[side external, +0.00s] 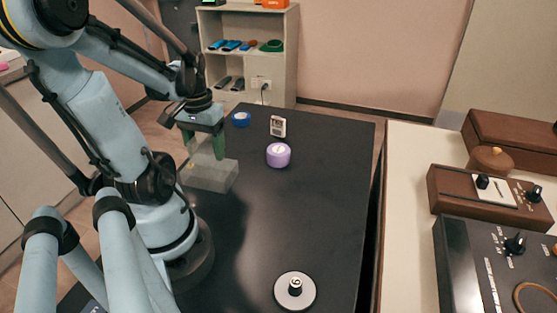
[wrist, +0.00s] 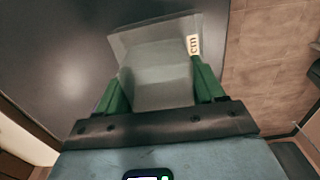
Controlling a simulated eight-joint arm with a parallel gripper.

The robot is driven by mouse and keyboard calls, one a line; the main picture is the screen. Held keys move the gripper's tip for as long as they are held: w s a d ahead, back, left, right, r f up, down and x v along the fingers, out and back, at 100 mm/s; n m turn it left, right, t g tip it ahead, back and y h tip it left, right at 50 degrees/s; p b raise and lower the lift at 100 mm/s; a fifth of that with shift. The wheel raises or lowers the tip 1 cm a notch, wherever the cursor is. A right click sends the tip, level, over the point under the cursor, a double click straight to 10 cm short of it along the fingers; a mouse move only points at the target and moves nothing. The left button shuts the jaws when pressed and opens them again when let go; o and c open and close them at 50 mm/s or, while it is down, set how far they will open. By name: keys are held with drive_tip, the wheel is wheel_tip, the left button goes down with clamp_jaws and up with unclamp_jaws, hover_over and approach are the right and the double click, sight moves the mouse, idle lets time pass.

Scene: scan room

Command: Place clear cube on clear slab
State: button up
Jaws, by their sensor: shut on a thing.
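My gripper (side external: 204,150) is at the left edge of the black table, its green fingers pointing down. In the wrist view my gripper (wrist: 161,88) is shut on the clear cube (wrist: 160,85), a see-through grey block between the fingers. The cube is hard to make out in the side view. The clear slab (side external: 209,176) is a flat, see-through block directly below the fingertips. In the wrist view the clear slab (wrist: 135,40) shows beyond and around the cube's far side. I cannot tell whether the cube touches the slab.
A small "cm" label (wrist: 193,45) shows near the right finger. On the black table (side external: 320,200) are a purple cylinder (side external: 278,155), a white device (side external: 278,126), a blue roll (side external: 241,119) and a round black-and-white piece (side external: 295,290). The table's middle is clear.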

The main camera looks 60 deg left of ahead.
sight(204, 139)
drive_tip(key=shift+f, duration=0.95)
drive_tip(key=shift+f, duration=0.15)
drive_tip(key=o, duration=1.3)
drive_tip(key=shift+o, duration=0.2)
drive_tip(key=shift+r, duration=6.05)
drive_tip(key=w+d+f+m+t, duration=0.3)
drive_tip(key=w+d+m+t, duration=0.4)
drive_tip(key=w+d, duration=0.8)
drive_tip(key=d+m, duration=0.2)
drive_tip(key=d, duration=0.2)
drive_tip(key=shift+w+d, duration=0.15)
drive_tip(key=shift+w, duration=0.2)
